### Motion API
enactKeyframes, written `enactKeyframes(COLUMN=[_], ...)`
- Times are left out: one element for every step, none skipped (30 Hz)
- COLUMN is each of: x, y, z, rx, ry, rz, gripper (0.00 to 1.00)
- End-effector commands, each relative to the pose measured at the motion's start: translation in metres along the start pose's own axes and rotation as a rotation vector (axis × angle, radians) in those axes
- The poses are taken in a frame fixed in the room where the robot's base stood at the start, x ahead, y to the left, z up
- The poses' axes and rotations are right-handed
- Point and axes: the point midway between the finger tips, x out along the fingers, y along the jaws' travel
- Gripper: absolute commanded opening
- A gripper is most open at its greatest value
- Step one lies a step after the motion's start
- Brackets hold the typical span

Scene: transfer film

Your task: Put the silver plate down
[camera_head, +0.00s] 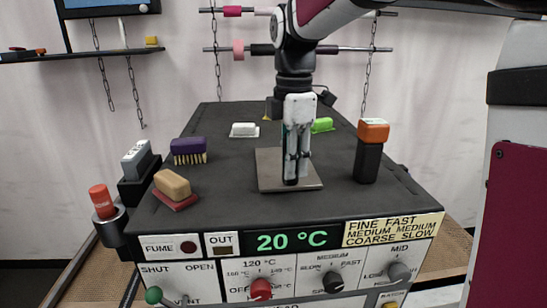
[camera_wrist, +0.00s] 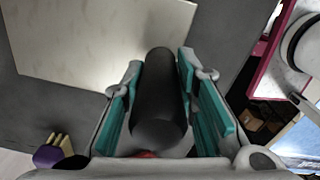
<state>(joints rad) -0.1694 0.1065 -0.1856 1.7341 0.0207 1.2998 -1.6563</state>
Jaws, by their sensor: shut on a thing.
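The silver plate (camera_head: 269,172) is a flat, square, greyish sheet at the middle of the dark bench top (camera_head: 232,135). It also shows in the wrist view (camera_wrist: 100,45), beyond the fingers. My gripper (camera_head: 296,176) points down over the plate. In the wrist view its teal-padded fingers are shut around a black, rounded handle (camera_wrist: 160,90) that seems to rise from the plate. The plate looks level and lies at or very near the bench top; I cannot tell whether it touches. The fingers hide part of the plate and most of the handle in the head view.
A purple brush (camera_head: 189,148), a tan-and-red block (camera_head: 172,187) and a grey block (camera_head: 137,160) stand left. An orange-topped black block (camera_head: 370,150) stands close on the right. White (camera_head: 244,130) and green (camera_head: 322,125) pieces lie behind. Bench in front of the plate is clear.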

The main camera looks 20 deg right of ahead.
Motion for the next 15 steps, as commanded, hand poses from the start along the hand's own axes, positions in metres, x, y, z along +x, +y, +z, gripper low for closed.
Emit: enactKeyframes(x=[-0.0002, -0.0002, -0.0001, -0.0001, 0.0003, 0.0003, 0.0003, 0.0003, 0.0002, 0.0002, 0.0002, 0.0002, 0.0001, 0.0001, 0.0], y=[0.0005, 0.0006, 0.0006, 0.0006, 0.0004, 0.0004, 0.0004, 0.0004, 0.0004, 0.0004, 0.0004, 0.0004, 0.0004, 0.0004, 0.0005], z=[0.0, 0.0001, 0.0001, 0.0001, 0.0001, 0.0, 0.0001, 0.0001, 0.0001, 0.0001, 0.0001, 0.0001, 0.0001, 0.0001, 0.0001], rx=[0.0, 0.0, 0.0, 0.0, 0.0, 0.0, 0.0, 0.0, 0.0, 0.0, 0.0, 0.0, 0.0, 0.0, 0.0], ry=[0.0, 0.0, 0.0, 0.0, 0.0, 0.0, 0.0, 0.0, 0.0, 0.0, 0.0, 0.0, 0.0, 0.0, 0.0], rz=[0.001, 0.001, 0.001, 0.001, 0.0, -0.001, -0.001, -0.001, 0.0, 0.0, 0.0, 0.0, 0.0, 0.0, 0.0], gripper=[0.0, 0.0, 0.0, 0.0, 0.31, 0.4, 0.47, 0.47, 0.47, 0.47, 0.47, 0.47, 0.47, 0.47, 0.47])
